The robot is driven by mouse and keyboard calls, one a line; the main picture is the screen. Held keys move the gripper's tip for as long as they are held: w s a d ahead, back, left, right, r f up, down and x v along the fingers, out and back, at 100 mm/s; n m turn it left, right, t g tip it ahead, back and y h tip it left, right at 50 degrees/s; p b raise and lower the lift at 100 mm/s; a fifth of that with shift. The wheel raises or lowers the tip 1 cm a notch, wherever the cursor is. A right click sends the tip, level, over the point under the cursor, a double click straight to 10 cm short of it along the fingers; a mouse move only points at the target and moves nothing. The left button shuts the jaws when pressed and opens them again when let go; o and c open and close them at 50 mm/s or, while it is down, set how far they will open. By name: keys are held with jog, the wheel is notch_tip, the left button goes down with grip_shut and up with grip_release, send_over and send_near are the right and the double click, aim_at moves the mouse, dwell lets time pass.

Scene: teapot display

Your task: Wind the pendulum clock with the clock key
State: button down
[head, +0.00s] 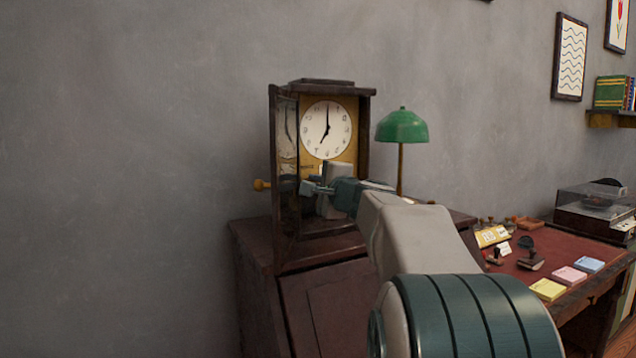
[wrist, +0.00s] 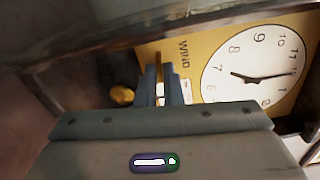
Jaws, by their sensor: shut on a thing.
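The pendulum clock (head: 365,140) stands on a dark wooden cabinet, its glass door (head: 287,150) swung open towards me. Its white dial (head: 326,129) shows in full in the head view and partly, turned sideways, in the wrist view (wrist: 250,72). My gripper (wrist: 160,82) is inside the open case, below the dial, beside the printed word WIND (wrist: 183,53). It is shut on a thin golden-brown piece (wrist: 157,72), which looks like the clock key. The fingers hide most of it. I cannot tell if its tip sits in the winding hole.
The open door stands close to the left of my gripper, with a yellow knob (head: 261,185) on it. A green lamp (head: 402,127) stands right of the clock.

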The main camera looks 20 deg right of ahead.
jog(key=shift+r, duration=0.25)
jog(key=c, duration=1.6)
grip_release()
jog(key=shift+a, duration=0.1)
jog(key=shift+f, duration=0.1)
jog(key=shift+s, duration=0.15)
jog(key=s, duration=1.3)
jog(key=shift+s+d, duration=0.25)
